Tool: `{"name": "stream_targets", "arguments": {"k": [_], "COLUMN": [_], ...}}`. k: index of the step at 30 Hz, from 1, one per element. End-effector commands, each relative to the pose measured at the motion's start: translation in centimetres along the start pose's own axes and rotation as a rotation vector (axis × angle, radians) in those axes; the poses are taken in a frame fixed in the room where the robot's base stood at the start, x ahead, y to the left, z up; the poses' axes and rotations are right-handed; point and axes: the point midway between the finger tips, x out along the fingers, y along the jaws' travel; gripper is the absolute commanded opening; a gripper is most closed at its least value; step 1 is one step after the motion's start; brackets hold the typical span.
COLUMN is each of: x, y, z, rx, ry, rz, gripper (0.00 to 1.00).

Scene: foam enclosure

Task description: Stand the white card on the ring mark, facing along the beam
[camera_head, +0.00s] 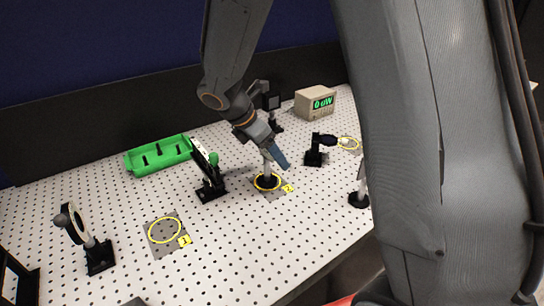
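My gripper (278,155), with a blue finger, is low over the ring mark labelled 2 (256,187). A pale upright post (266,168) on a round black base stands inside that ring, right beside and partly behind the finger. It may be the white card's stand, but no card face shows clearly. The finger hides the post's upper part, and I cannot tell whether the gripper is shut on it. Another ring mark, labelled 1 (165,230), is empty at the front left.
Black-mounted optics stand left of ring 2 (210,180) and at the far left (98,255). A green tray (160,155) and a meter reading 0 uW (316,103) are at the back.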

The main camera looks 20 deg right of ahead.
Motion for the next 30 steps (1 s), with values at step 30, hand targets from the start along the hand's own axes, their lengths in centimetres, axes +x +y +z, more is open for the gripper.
{"name": "stream_targets", "arguments": {"k": [30], "x": [-10.6], "y": [0.0], "z": [0.0], "rx": [0.001], "ry": [0.0], "rz": [0.0], "gripper": [0.73]}}
